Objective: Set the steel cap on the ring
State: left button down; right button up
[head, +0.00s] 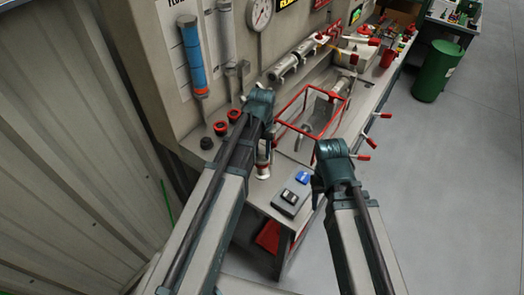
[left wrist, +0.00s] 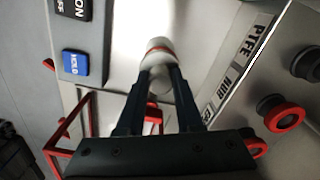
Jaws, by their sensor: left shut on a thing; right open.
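My left gripper (left wrist: 160,78) is shut on a pale, rounded steel piece (left wrist: 160,87), which looks like the steel cap. An orange-red ring (left wrist: 158,50) shows as a thin band just beyond the fingertips, around or against a pale steel part. I cannot tell whether cap and ring touch. In the head view, my left arm mostly covers this spot; a pale fitting with a red band (head: 263,170) shows beside the left gripper (head: 267,148). My right gripper (head: 318,195) hangs open above the bench edge, partly hidden by its own wrist.
A grey switch box (head: 289,198) and blue MOLD button (left wrist: 75,64) lie near the fitting. Red-and-black rings (head: 221,128) and a black ring (head: 207,143) sit on the labelled ledge at left. A red wire frame (head: 305,117) stands behind, between the arms. Open floor lies right.

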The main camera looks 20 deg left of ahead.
pick_arm(q)
jog(key=shift+f+b, duration=0.4)
jog(key=shift+b, duration=0.05)
dwell(0.4)
jog(key=c, duration=0.5)
grip_release()
jog(key=o, duration=0.5)
jog(key=shift+r+p, duration=0.35)
jog(key=shift+r+p, duration=1.1)
jog(key=shift+r, duration=0.1)
